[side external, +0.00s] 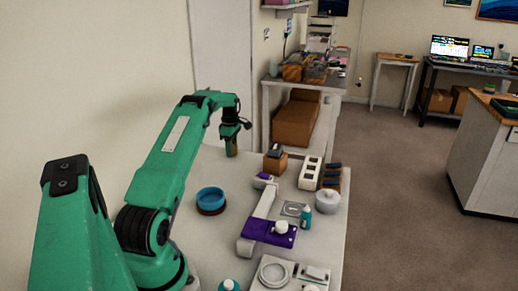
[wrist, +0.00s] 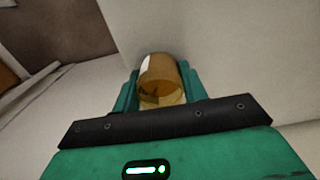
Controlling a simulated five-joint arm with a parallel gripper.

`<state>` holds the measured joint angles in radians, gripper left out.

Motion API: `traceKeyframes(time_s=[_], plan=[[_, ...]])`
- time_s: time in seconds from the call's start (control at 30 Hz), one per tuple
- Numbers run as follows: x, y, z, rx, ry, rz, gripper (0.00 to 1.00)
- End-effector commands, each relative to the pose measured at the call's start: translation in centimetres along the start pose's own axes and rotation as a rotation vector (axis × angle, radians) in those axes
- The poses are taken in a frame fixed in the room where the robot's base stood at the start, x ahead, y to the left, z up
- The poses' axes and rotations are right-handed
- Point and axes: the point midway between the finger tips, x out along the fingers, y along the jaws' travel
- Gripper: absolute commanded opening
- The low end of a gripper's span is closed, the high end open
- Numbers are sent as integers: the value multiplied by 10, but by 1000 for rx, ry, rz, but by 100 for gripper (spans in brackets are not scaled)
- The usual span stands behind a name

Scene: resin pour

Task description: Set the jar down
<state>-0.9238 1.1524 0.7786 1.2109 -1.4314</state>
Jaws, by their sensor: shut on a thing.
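An amber, see-through jar (wrist: 160,75) is between the two green fingers of my gripper (wrist: 160,92) in the wrist view. In the side external view my gripper (side external: 231,138) points down near the far left part of the white table (side external: 185,258), with the small amber jar (side external: 231,149) below its dark wrist. The gripper is shut on the jar, which looks upright. I cannot tell whether the jar's bottom touches the table. The lower part of the jar is partly hidden by the gripper body in the wrist view.
A blue bowl on a brown base (side external: 211,199) stands nearer on the table. To the right are a white and purple device (side external: 265,215), a white rack (side external: 310,173), a grey pot (side external: 327,201) and a teal bottle (side external: 306,217). The wall is close on the left.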

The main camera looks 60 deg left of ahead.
Motion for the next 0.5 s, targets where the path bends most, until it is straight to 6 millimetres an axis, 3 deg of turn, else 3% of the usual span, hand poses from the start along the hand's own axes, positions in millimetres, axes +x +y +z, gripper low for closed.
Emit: traceKeyframes(time_s=[0.17,0.2,0.27,0.5], plan=[[3,0,0,0,0,0,19],[3,0,0,0,0,0,50],[3,0,0,0,0,0,62],[2,0,0,0,0,0,64]])
